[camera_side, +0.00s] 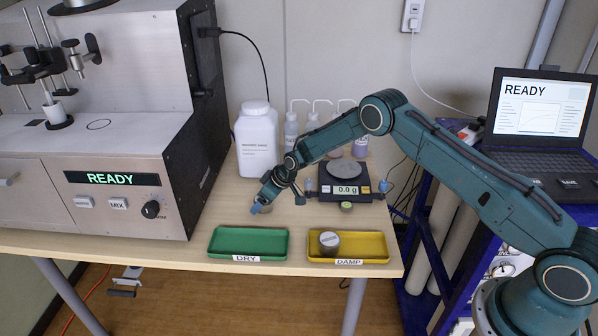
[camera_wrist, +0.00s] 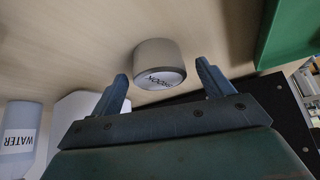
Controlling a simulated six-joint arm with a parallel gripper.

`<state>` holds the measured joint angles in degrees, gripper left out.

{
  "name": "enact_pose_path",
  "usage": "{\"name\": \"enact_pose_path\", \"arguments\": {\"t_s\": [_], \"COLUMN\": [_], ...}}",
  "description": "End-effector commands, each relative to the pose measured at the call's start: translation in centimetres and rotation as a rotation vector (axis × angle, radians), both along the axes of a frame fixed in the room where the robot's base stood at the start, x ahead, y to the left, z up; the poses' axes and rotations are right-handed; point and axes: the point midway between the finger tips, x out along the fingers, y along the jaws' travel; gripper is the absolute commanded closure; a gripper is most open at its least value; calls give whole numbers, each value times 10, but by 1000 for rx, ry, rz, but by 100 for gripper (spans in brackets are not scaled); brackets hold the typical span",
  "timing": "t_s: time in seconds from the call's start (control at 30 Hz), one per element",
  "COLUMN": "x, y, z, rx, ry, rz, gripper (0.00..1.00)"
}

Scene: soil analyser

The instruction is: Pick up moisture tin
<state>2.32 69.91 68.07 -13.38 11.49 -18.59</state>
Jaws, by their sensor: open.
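A small grey-brown tin with a pale, lettered lid (camera_wrist: 158,58) stands on the bench, just beyond my fingertips in the wrist view. My gripper (camera_wrist: 162,69) is open, with its two fingers apart on either side of the tin's near end; I see no contact. In the side view my gripper (camera_side: 258,207) is low over the bench behind the green tray, and it mostly hides the tin there. A second grey tin (camera_side: 329,242) sits in the yellow tray marked DAMP (camera_side: 370,246).
The empty green tray marked DRY (camera_side: 262,241) lies close in front of my gripper. A large white bottle (camera_side: 257,140) stands behind it. A scale reading 0.0 g (camera_side: 345,188) is to the right, and the analyser (camera_side: 110,180) is to the left.

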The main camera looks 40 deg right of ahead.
Motion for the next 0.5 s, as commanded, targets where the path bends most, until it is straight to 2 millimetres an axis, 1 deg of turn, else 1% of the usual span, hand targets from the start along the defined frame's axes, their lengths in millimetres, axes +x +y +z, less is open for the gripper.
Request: {"name": "enact_pose_path", "arguments": {"t_s": [0.03, 0.2, 0.5], "x": [2, 5, 5], "y": [1, 2, 2], "z": [-4, -10, -10], "rx": [0, 0, 0], "ry": [1, 0, 0], "rz": [0, -1, 0], "gripper": [20, 20, 20]}}
